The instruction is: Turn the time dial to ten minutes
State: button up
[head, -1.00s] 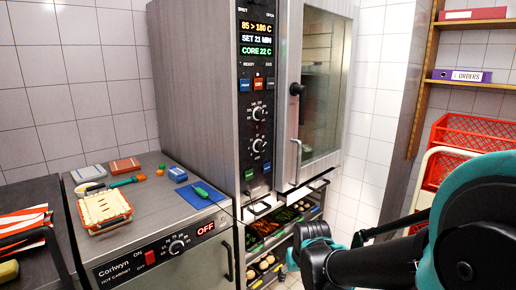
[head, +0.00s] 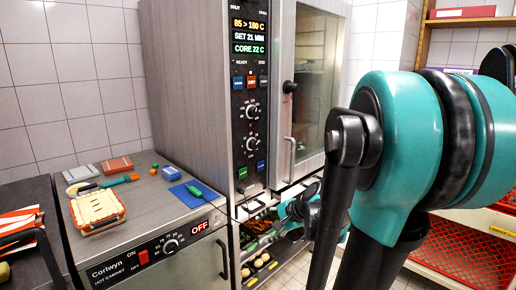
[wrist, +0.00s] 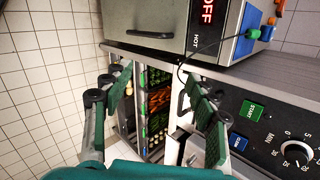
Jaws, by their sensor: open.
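The time dial (head: 252,143) is the lower of two black knobs on the tall oven's control panel. It also shows at the lower right of the wrist view (wrist: 297,153), beside the word MIN. Its exact pointer setting is too small to read. The oven display (head: 249,36) reads "SET 21 MIN". My gripper (wrist: 165,105) is open and empty, its fingers wide apart in the wrist view. In the head view it is low, below and right of the panel, partly hidden by my arm. It is apart from the dial.
The upper dial (head: 251,111) sits just above the time dial. A green START button (wrist: 251,110) and a blue button (wrist: 238,141) are below it. The door handle (head: 291,158) sticks out at right. A hot cabinet (head: 160,262) stands left; food trays (head: 262,262) lie below.

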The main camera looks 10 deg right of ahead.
jog(key=w+d+r+m+t+y, duration=0.3)
jog(key=w+d+r+m+t, duration=0.15)
jog(key=w+r+m, duration=0.6)
jog(key=m+t+y, duration=0.1)
jog(key=m+t, duration=0.3)
jog(key=m, duration=0.2)
send_near(256, 146)
jog(key=x, duration=0.8)
jog(key=shift+w+a, duration=0.15)
jog(key=shift+a, duration=0.05)
jog(key=c, duration=1.2)
jog(key=shift+o, duration=0.2)
